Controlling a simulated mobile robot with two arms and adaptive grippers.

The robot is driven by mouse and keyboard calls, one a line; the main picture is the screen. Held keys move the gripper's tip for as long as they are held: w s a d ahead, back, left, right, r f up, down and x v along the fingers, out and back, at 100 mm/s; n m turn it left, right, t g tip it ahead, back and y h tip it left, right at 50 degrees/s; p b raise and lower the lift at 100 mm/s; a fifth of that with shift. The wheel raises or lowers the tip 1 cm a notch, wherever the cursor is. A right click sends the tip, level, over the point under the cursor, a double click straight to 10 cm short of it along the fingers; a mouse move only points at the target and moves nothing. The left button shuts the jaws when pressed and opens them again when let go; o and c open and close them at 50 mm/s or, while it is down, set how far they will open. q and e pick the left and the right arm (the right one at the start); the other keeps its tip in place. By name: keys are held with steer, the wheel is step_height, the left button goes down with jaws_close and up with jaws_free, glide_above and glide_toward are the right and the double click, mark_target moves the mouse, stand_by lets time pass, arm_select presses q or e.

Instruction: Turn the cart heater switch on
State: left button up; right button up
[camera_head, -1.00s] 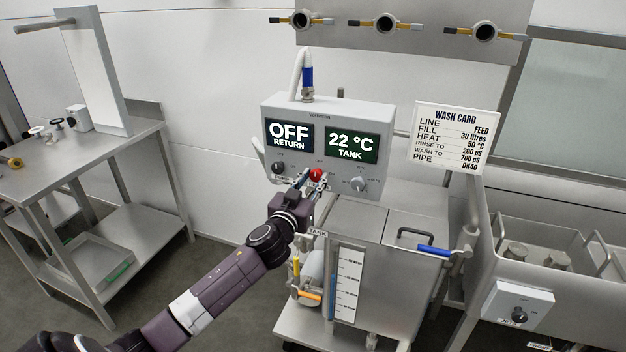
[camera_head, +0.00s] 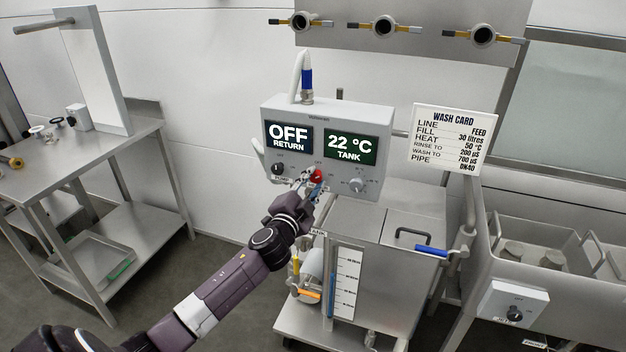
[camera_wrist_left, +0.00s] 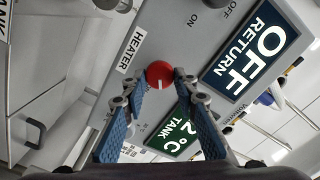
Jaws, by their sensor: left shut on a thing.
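The cart's grey control box (camera_head: 328,115) has a red knob (camera_head: 316,174) low on its front. In the left wrist view the red knob (camera_wrist_left: 159,74) sits beside a HEATER label (camera_wrist_left: 131,52), with a white mark on its face. My left gripper (camera_head: 312,180) is shut on the red knob; its blue-padded fingertips (camera_wrist_left: 160,82) lie on both sides of it. The box's left display (camera_head: 289,136) reads OFF RETURN, and its right display (camera_head: 352,146) reads 22 °C TANK. My right gripper is not in view.
A dark pump knob (camera_head: 278,169) is left of the red knob and a grey knob (camera_head: 356,185) is right of it. The steel tank (camera_head: 385,262) stands below. A wash card (camera_head: 453,138) is at the right and a steel table (camera_head: 85,160) at the left.

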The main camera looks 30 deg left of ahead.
arm_select(q)
steer(key=m, duration=0.3)
steer(key=shift+m+p, duration=0.3)
steer(key=shift+m, duration=0.1)
steer(key=shift+f+m+p, duration=0.15)
steer(key=shift+m+p, duration=0.15)
steer(key=shift+m, duration=1.3)
steer(key=o, duration=1.1)
steer(key=shift+s+d, duration=0.1)
steer(key=v, duration=1.1)
steer(key=shift+s, duration=0.4)
